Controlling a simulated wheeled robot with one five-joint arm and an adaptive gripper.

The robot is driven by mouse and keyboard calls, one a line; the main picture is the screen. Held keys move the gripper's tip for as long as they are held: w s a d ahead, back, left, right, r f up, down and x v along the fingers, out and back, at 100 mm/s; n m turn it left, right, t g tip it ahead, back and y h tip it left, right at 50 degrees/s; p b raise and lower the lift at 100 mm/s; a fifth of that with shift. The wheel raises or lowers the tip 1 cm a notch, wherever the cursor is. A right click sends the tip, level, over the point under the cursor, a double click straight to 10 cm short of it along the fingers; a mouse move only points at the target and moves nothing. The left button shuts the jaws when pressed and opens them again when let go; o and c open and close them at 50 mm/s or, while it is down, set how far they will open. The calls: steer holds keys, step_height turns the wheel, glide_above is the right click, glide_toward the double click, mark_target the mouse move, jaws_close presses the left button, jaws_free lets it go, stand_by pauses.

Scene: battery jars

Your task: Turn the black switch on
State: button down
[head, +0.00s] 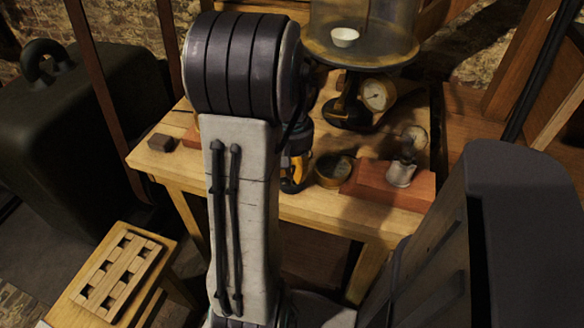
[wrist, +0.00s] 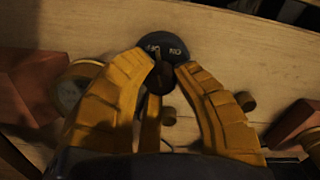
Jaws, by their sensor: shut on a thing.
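The black switch (wrist: 163,42) shows in the wrist view as a round dark dial with small white lettering at the top middle, on a pale wooden surface. Its dark knob stands between the yellow fingertips of my gripper (wrist: 166,70), which is shut on it. The knob's exact angle is hard to tell in the dim light. In the head view my gripper (head: 294,178) is low over the wooden table (head: 310,210), partly behind my arm.
In the head view a round brass-rimmed dish (head: 334,170) and a red-brown block (head: 375,187) with a glass-and-metal piece are right of my gripper. A pressure gauge (head: 377,95) stands behind. A small dark block (head: 160,142) lies at the table's left. The front left tabletop is clear.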

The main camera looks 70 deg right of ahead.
steer(key=m, duration=0.6)
steer(key=shift+a+f+m, duration=0.15)
steer(key=shift+a+m, duration=0.1)
steer(key=shift+m, duration=0.05)
steer(key=m, duration=0.5)
steer(key=shift+m+p, duration=0.4)
steer(key=c, duration=1)
jaws_free()
steer(key=shift+w, duration=0.15)
steer(key=shift+o, duration=0.2)
steer(key=shift+d, duration=0.1)
steer(key=shift+d+r, duration=0.1)
steer(key=shift+r, duration=0.45)
step_height(320, 180, up, 11)
